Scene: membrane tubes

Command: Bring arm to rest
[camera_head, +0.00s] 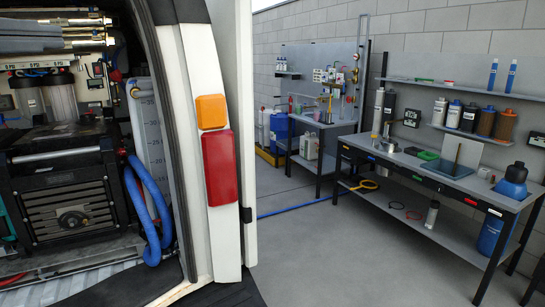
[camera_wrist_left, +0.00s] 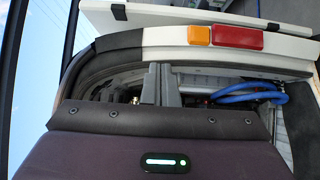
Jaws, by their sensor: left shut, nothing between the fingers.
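My left gripper (camera_wrist_left: 160,86) shows in the left wrist view as two grey fingers side by side, shut and empty. Beyond the fingers is the open rear of a white van, with a blue hose (camera_wrist_left: 248,92) to the right of them. The fingers look apart from the van, though the exact distance is hard to tell. In the head view I make out neither gripper. My right gripper is in neither view.
In the head view, the van's rear pillar with its red lamp (camera_head: 221,168) stands close. Inside the van are a dark machine (camera_head: 66,195) and a blue hose (camera_head: 150,215).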

